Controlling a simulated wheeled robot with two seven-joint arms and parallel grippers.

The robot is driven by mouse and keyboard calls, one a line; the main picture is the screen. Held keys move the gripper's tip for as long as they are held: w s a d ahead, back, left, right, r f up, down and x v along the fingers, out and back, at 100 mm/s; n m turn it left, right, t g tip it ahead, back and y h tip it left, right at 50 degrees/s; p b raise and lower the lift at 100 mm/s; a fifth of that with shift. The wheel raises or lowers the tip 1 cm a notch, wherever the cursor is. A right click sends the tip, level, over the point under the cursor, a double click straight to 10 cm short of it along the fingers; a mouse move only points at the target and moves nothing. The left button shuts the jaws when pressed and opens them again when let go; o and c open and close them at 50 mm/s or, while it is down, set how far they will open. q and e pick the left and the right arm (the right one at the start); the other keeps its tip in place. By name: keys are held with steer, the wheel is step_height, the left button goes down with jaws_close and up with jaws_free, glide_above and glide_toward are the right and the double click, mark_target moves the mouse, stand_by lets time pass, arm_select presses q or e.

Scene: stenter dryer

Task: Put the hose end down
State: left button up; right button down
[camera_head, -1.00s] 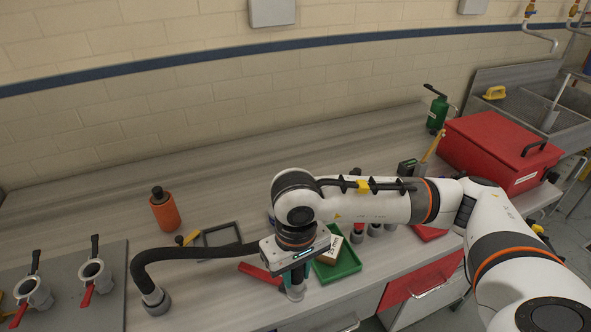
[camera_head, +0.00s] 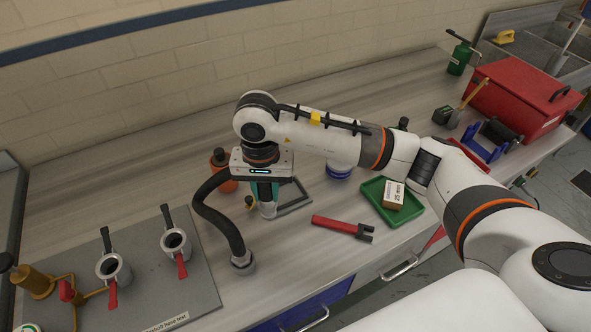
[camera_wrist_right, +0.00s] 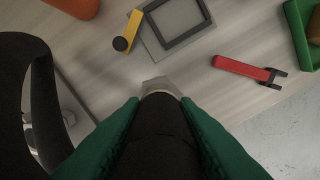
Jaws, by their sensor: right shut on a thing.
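My right gripper (camera_head: 266,192) is shut on the hose end (camera_head: 268,210), a pale metal coupling pointing down. The black hose (camera_head: 212,210) loops left from the gripper and down to a grey collar (camera_head: 243,265) on the bench (camera_head: 310,255). In the right wrist view the green fingers of the gripper (camera_wrist_right: 158,120) flank the dark hose, and the pale tip of the hose end (camera_wrist_right: 158,85) shows beyond them. I cannot tell whether the tip touches the bench. My left gripper is not in view.
A dark square frame (camera_head: 296,204) lies just right of the hose end. An orange bottle (camera_head: 222,174) stands behind. A red tool (camera_head: 338,226) and green tray (camera_head: 378,210) with a box (camera_head: 394,194) lie right. A grey board (camera_head: 199,295) with cups is left.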

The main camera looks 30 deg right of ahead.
mark_target(270, 214)
steer(key=f, duration=0.2)
steer(key=f+p, duration=0.1)
steer(key=f, duration=0.1)
steer(key=shift+s+d, duration=0.2)
steer(key=shift+d, duration=0.1)
step_height(270, 214, down, 4)
steer(key=shift+a+f+p, duration=0.1)
steer(key=shift+a+p, duration=0.05)
steer(key=shift+p, duration=0.55)
steer(key=c, duration=1.6)
jaws_free()
steer(key=shift+w+f+b, duration=0.1)
steer(key=shift+f+b, duration=0.05)
steer(key=shift+b, duration=0.15)
steer(key=o, duration=0.5)
